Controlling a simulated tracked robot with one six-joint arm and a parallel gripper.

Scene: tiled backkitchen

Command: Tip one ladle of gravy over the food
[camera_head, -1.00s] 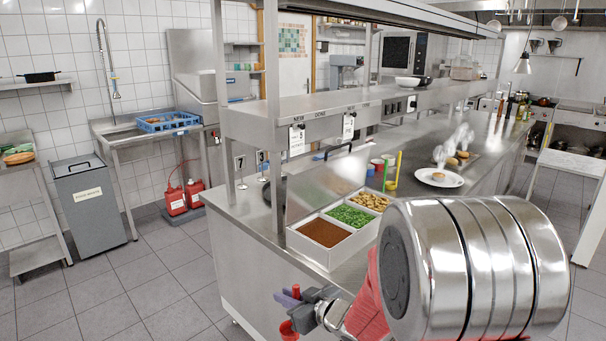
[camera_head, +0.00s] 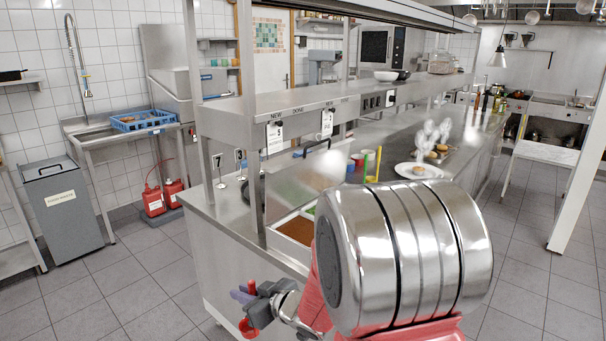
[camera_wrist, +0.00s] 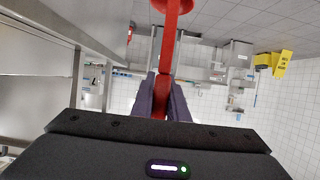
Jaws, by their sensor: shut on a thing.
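My gripper (camera_head: 246,300) is at the lower left of my arm in the head view, in front of the counter's near end. It is shut on a red ladle (camera_head: 247,328). In the wrist view the ladle's red shaft (camera_wrist: 170,40) runs between the dark fingers of my gripper (camera_wrist: 164,90), toward a round red part at the top edge. I cannot tell whether the ladle holds anything. A white plate (camera_head: 402,170) with steaming food (camera_head: 418,170) stands farther back.
The steel counter (camera_head: 232,222) has a raised shelf (camera_head: 300,98) on posts above it. A grey bin (camera_head: 68,215) and red canisters (camera_head: 155,201) stand left. The tiled floor between is clear.

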